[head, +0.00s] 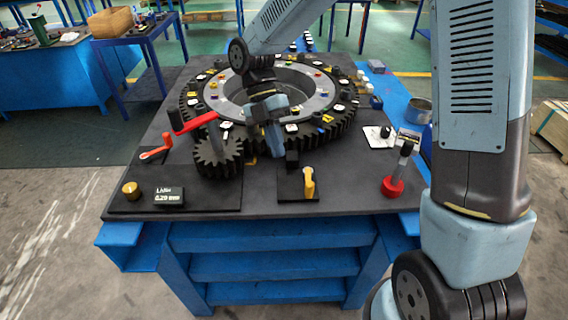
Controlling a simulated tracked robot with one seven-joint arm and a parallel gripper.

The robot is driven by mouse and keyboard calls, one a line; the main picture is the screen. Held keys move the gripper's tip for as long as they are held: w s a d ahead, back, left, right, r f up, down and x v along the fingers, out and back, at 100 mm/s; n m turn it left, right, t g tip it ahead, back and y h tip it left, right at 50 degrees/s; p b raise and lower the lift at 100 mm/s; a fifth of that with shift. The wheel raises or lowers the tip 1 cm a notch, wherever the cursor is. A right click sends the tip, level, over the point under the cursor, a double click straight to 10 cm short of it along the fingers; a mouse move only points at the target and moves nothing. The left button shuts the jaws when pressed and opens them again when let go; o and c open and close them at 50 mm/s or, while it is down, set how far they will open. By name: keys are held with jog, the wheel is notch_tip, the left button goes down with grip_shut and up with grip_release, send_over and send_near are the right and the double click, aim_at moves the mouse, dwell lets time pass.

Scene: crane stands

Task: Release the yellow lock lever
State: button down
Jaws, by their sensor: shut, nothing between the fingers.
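The yellow lock lever (309,183) stands upright on a small dark plate near the front edge of the table, right of centre. My gripper (278,148) points down above the tabletop, behind and to the left of the lever. Its fingers are shut and empty, and a gap shows between them and the lever. The fingertips are small and dark against the table, so their exact height is hard to tell.
A large black gear ring (345,125) with small coloured parts lies behind. A red-based joystick (393,187), brass knob (131,189) and display (169,197) stand near the front.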

jog(key=shift+v, duration=2.1)
jog(key=shift+d, duration=0.1)
